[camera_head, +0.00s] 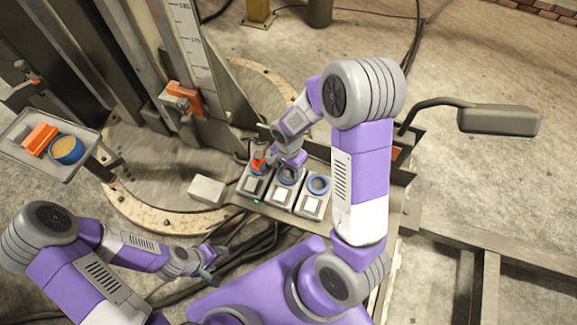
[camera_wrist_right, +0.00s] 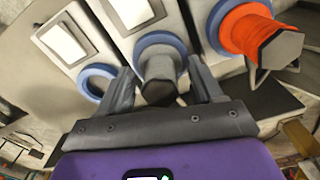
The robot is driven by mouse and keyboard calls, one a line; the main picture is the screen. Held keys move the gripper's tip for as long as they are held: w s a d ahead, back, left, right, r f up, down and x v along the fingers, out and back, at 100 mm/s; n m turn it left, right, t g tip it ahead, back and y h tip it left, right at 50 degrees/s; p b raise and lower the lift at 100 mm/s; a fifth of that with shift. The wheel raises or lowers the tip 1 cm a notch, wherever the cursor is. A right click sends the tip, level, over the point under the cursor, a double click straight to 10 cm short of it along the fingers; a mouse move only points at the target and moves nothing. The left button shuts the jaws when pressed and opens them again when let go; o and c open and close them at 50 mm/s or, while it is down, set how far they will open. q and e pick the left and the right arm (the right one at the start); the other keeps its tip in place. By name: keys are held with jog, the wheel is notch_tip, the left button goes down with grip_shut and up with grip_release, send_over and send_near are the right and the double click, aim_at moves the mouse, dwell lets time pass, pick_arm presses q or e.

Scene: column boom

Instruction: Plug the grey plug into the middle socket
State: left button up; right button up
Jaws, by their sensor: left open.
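The grey plug (camera_wrist_right: 158,72) stands in the blue-ringed middle socket (camera_wrist_right: 150,41) in the right wrist view. How deep it sits I cannot tell. My right gripper (camera_wrist_right: 163,92) has one finger on each side of the plug, with a visible gap on both sides, so it is open around it. In the head view my right gripper (camera_head: 290,160) is over the middle socket (camera_head: 287,176) and hides most of the plug. My left gripper (camera_head: 213,257) is open and empty, low over dark cables, away from the sockets.
An orange plug (camera_wrist_right: 250,32) stands in the neighbouring socket, left in the head view; a green light (camera_head: 256,201) shows on that panel. The third socket (camera_head: 318,184) is empty. A tray (camera_head: 85,135) holds an orange thing and a blue-rimmed cup. A grey box (camera_head: 207,191) stands beside the panels.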

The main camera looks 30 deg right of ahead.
notch_tip(320, 180, up, 8)
jog(key=p, duration=0.3)
jog(key=shift+f, duration=0.2)
dwell(0.5)
jog(key=s+a+r+n+y+p, duration=0.1)
jog(key=s+a+n+y+p, duration=0.3)
jog(key=s+a+n+p, duration=0.6)
jog(key=s+a+p, duration=0.1)
jog(key=a+p, duration=0.1)
jog(key=p, duration=0.8)
jog(key=shift+a+r+t, duration=0.3)
jog(key=shift+a+r, duration=0.1)
jog(key=shift+w, duration=0.1)
